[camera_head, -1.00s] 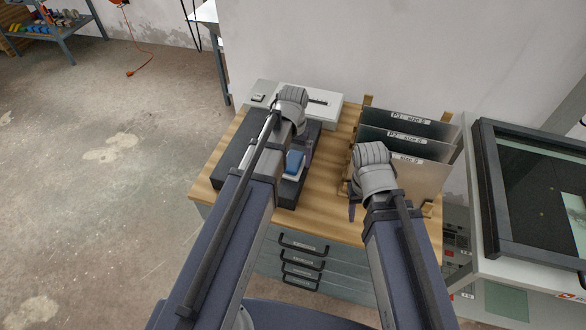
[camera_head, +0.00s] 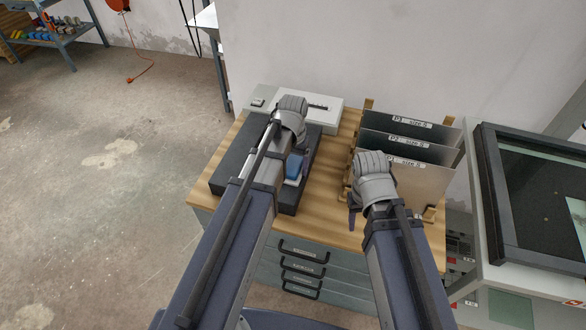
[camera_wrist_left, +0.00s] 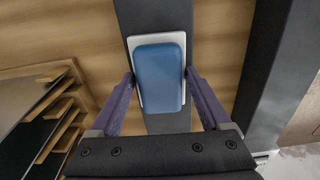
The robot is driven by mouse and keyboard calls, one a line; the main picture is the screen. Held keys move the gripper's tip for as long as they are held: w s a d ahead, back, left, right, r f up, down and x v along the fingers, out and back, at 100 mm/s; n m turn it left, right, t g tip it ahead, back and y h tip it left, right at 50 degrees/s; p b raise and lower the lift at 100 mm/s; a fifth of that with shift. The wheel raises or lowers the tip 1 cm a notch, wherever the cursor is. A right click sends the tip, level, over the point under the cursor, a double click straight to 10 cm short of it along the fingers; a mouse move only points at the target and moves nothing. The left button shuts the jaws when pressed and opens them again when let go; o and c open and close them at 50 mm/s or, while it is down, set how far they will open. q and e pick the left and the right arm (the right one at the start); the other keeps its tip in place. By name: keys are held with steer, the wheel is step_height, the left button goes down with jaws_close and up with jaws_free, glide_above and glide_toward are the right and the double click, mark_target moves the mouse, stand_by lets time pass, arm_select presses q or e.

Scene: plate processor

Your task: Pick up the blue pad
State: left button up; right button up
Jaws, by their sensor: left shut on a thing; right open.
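The blue pad (camera_head: 294,167) is a rounded block with a pale base, over the dark tray (camera_head: 218,180) on the wooden cabinet top. In the left wrist view the blue pad (camera_wrist_left: 160,76) lies between the two purple fingers of my left gripper (camera_wrist_left: 160,78), which is shut on it from both sides. A white edge shows around the pad, above a dark bar. I cannot tell whether the pad touches the tray. In the head view my left arm partly hides the tray. My right gripper (camera_head: 358,205) is open and apart from the pad, in front of the plate rack.
Several labelled plates (camera_head: 410,145) stand in a wooden rack at the right of the cabinet top. A light grey box (camera_head: 325,110) sits at the back. Drawers with black handles (camera_head: 303,252) are below. A framed machine (camera_head: 500,200) stands at the far right.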

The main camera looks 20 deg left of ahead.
mark_target(293, 164)
arm_select(q)
steer(key=shift+c, duration=0.9)
steer(key=shift+r, duration=0.1)
step_height(293, 164, up, 10)
steer(key=p, duration=1)
steer(key=o, duration=0.8)
steer(key=c, duration=0.6)
